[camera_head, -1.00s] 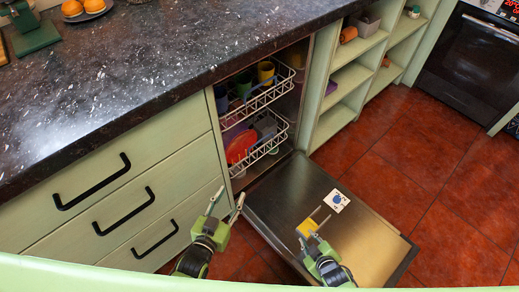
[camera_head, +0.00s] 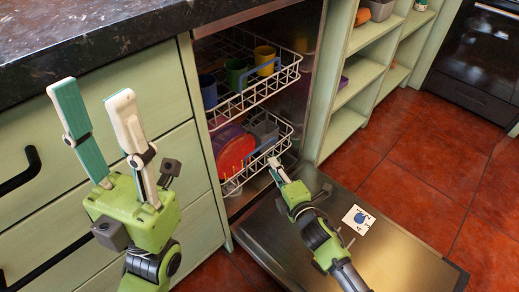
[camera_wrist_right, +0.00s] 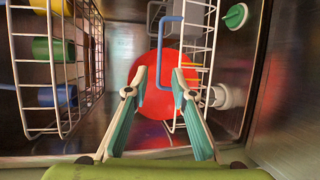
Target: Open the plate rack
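The plate rack (camera_head: 283,143) is the lower white wire rack inside the open dishwasher, holding a red plate (camera_head: 236,153) and a purple plate. Its blue handle (camera_wrist_right: 171,62) shows in the right wrist view, ahead of and between the fingertips. My right gripper (camera_head: 275,164) is at the front edge of the lower rack. In the right wrist view its fingers (camera_wrist_right: 159,80) are apart with nothing clearly gripped; contact with the handle cannot be told. My left gripper (camera_head: 93,92) is open and empty, raised in front of the drawers.
The upper rack (camera_head: 270,89) holds blue, green and yellow cups. The dishwasher door (camera_head: 400,255) lies folded down under my right arm. Drawers (camera_head: 190,205) and a dark counter (camera_head: 90,35) are on the left, open shelves (camera_head: 345,125) on the right. The red floor there is clear.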

